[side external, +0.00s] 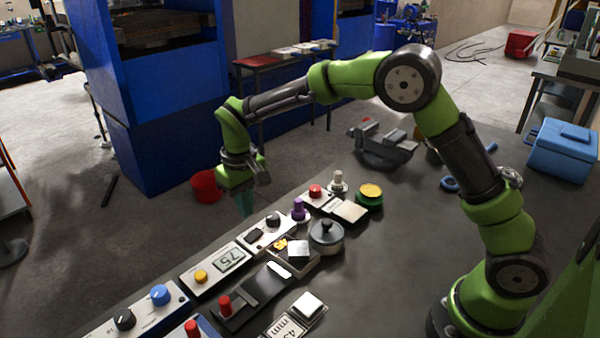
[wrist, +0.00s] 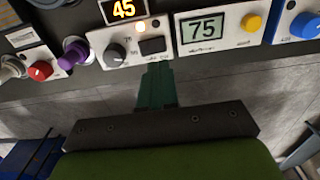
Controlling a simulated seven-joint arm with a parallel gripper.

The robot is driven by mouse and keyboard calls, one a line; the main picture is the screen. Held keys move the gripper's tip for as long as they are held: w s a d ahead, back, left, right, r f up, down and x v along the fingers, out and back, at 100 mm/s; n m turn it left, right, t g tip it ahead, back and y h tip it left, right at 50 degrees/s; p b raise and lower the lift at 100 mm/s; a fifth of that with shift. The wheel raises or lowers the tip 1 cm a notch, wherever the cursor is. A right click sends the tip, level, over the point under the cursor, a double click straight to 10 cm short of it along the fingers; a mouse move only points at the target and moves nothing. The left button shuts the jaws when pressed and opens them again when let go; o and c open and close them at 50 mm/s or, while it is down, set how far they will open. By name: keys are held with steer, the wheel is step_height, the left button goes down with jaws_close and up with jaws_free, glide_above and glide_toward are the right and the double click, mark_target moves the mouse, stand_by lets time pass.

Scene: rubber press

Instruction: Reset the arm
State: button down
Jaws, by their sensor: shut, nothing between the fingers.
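My gripper (side external: 246,208) hangs past the far edge of the dark bench, pointing down. Its teal fingers are closed together and empty. In the wrist view the fingers (wrist: 158,75) reach toward a white panel with a black knob (wrist: 116,53) and a dark switch (wrist: 152,45); whether they touch it cannot be told there. In the side view the fingers appear apart from this panel (side external: 257,238). My green and black arm arches over the bench.
A vice (side external: 383,148) and blue cooler (side external: 563,150) stand farther right. A blue press (side external: 160,120) rises beyond.

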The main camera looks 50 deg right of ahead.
steer(key=shift+w, duration=0.1)
steer(key=s+d+r+m+t, duration=0.1)
steer(key=s+d+r+t, duration=0.1)
steer(key=s, duration=0.6)
steer(key=s+d+r+m+t+y, duration=0.1)
steer(key=s+d+r+t, duration=0.1)
steer(key=s+d+r, duration=0.2)
steer(key=s+d+r+m+t+y, duration=0.1)
steer(key=s+d+r+m+t, duration=0.1)
steer(key=s+r, duration=0.6)
steer(key=s+d+t, duration=0.1)
steer(key=s, duration=0.3)
steer(key=shift+s, duration=0.3)
